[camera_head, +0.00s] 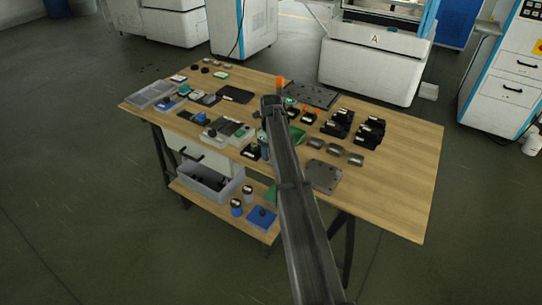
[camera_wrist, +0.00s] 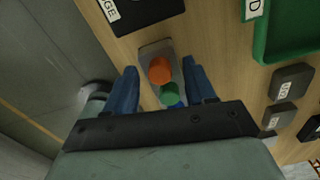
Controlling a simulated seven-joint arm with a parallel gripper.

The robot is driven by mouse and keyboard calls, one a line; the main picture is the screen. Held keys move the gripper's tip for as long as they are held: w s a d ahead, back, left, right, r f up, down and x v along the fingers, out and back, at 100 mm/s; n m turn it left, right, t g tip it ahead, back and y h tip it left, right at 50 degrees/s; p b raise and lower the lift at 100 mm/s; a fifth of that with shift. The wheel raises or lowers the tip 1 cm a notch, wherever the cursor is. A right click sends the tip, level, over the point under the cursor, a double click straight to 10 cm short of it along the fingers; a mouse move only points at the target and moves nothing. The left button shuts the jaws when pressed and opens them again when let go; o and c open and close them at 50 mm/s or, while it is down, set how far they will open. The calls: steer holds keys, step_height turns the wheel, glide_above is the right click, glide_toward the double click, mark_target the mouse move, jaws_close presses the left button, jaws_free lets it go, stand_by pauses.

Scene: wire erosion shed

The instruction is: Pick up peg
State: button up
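In the wrist view a peg with an orange round top (camera_wrist: 159,70) is by a grey block (camera_wrist: 150,50) on the wooden table. A green round piece (camera_wrist: 170,94) sits just below the orange top, and I cannot tell whether it is a separate peg. My gripper (camera_wrist: 161,74) has two blue fingers, spread apart on the left and right of these pieces. Gaps show on both sides, so nothing is held. In the head view my arm hides most of the gripper and this spot.
A green tray (camera_wrist: 262,48) lies to the upper right in the wrist view, with dark labelled blocks (camera_wrist: 291,80) below it. A black labelled plate (camera_wrist: 145,13) is at the top. Several black holders (camera_head: 370,132) stand on the table (camera_head: 410,190), whose right end is clear.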

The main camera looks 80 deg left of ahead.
jaws_close()
steer(key=shift+r, duration=0.15)
steer(key=shift+r, duration=0.25)
step_height(320, 180, up, 9)
steer(key=w, duration=0.1)
steer(key=w+d+n, duration=0.1)
steer(key=w+d, duration=0.3)
steer(key=w, duration=0.4)
steer(key=w+d+f, duration=0.1)
steer(key=w+d, duration=0.3)
steer(key=w, duration=0.3)
steer(key=shift+w+d+f+n, duration=0.3)
steer(key=shift+w+d+n, duration=0.05)
steer(key=shift+w+n, duration=0.05)
